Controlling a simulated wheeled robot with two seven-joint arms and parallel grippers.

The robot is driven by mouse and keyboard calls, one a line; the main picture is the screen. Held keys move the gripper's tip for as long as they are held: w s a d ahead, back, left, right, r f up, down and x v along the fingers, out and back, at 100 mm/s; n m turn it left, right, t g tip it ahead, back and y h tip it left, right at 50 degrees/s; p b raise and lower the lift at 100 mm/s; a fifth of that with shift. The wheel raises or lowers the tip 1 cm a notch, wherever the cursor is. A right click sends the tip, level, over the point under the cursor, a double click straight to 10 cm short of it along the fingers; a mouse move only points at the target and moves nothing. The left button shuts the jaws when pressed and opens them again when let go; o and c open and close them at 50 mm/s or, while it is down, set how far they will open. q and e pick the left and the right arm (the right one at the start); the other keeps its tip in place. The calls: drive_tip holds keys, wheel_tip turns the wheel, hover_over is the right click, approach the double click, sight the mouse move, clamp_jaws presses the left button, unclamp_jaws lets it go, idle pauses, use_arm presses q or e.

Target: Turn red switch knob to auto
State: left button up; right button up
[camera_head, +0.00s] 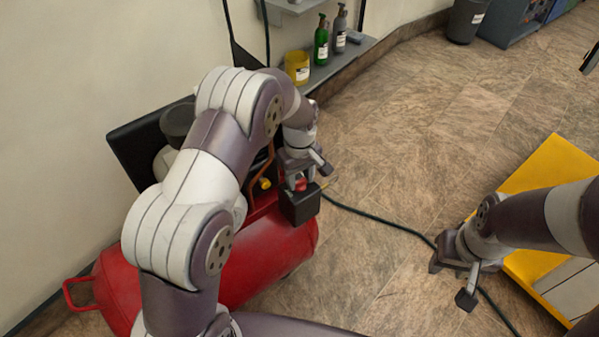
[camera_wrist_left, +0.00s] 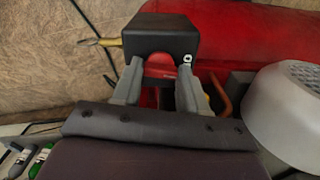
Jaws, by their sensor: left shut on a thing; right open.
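The red switch knob (camera_wrist_left: 160,66) sits on the face of a black switch box (camera_wrist_left: 160,38) in the left wrist view. In the head view the black box (camera_head: 299,204) stands at the right end of the red compressor tank (camera_head: 262,246), and a bit of the red knob (camera_head: 301,184) shows on top. My left gripper (camera_head: 300,181) is over the box with its fingers on both sides of the knob, shut on it; the wrist view shows its two fingers (camera_wrist_left: 158,84) too. The marking beside the knob is too small to read. My right gripper (camera_head: 452,280) is open and empty, away from the box.
A dark hose (camera_head: 380,220) runs from the box across the floor. A yellow platform (camera_head: 545,180) lies at the right under my right arm. A wall shelf (camera_head: 340,62) holds a yellow container (camera_head: 297,68) and bottles.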

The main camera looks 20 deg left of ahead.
use_arm(q)
drive_tip(key=m+p, duration=0.3)
drive_tip(key=shift+r, duration=0.25)
drive_tip(key=m+p, duration=0.3)
drive_tip(key=m, duration=0.2)
drive_tip(key=m+p, duration=0.2)
drive_tip(key=m, duration=0.2)
drive_tip(key=shift+f, duration=0.15)
drive_tip(key=shift+m+p, duration=0.6)
drive_tip(key=shift+m, duration=1.4)
drive_tip(key=o, duration=1.1)
drive_tip(key=shift+f, duration=0.1)
drive_tip(key=shift+c, duration=0.2)
